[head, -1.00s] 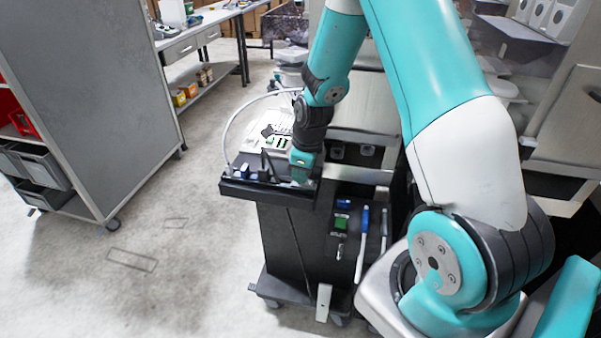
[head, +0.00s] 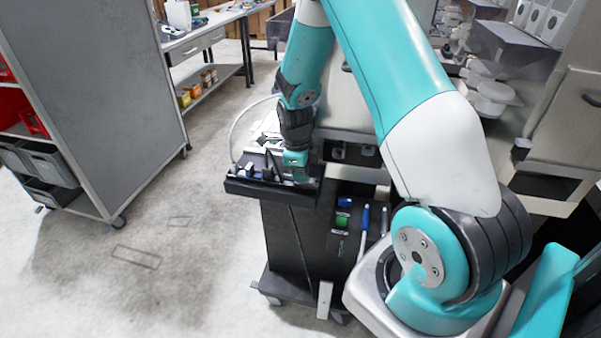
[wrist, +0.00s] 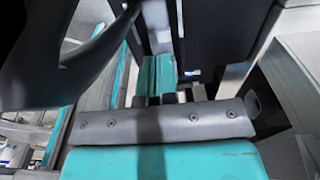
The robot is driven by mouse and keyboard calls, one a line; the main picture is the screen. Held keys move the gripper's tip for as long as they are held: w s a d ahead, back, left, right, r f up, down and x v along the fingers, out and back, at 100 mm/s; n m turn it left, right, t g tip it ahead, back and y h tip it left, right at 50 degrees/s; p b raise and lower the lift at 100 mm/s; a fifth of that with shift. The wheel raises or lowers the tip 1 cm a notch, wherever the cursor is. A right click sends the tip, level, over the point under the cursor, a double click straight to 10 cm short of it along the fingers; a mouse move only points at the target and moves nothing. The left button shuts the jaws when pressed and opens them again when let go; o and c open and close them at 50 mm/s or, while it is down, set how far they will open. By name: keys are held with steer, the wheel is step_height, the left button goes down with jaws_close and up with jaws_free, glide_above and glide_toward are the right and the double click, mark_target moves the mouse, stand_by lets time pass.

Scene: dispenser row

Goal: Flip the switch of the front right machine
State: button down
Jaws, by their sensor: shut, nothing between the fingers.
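My gripper (head: 297,172) is shut and empty, low over the right part of the black cart's top tray. I cannot tell whether it touches anything there. In the wrist view its dark fingers (wrist: 170,98) show small beyond the grey and teal gripper body. Beige machines stand in a row behind my arm. One beige machine (head: 349,100) is just behind the cart and partly hidden by my arm. Another beige machine (head: 572,125) is at the right edge. I cannot make out a switch on either, and the frames do not show which is the front right one.
The black cart (head: 290,235) holds tools on its side and small items with a pale cable on top. A grey shelf cabinet (head: 95,90) stands at left and a workbench (head: 215,22) behind. The floor (head: 185,200) between cabinet and cart is free.

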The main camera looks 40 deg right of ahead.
steer(key=shift+s+d+f, duration=0.2)
steer(key=shift+s+d, duration=0.05)
steer(key=shift+s, duration=0.15)
steer(key=shift+s+d+f, duration=0.15)
steer(key=shift+s+d, duration=0.05)
steer(key=shift+s, duration=0.2)
steer(key=shift+r, duration=0.1)
steer(key=shift+r+p, duration=0.25)
steer(key=shift+p, duration=0.25)
steer(key=r+p, duration=0.1)
steer(key=r, duration=0.1)
steer(key=w+r+p, duration=0.1)
steer(key=r+p, duration=0.1)
steer(key=r, duration=0.1)
steer(key=shift+a+r+p, duration=0.1)
steer(key=shift+a+p, duration=0.05)
steer(key=shift+p, duration=0.15)
step_height(320, 180, up, 9)
steer(key=b, duration=0.3)
steer(key=shift+w+a, duration=0.2)
steer(key=shift+w, duration=0.15)
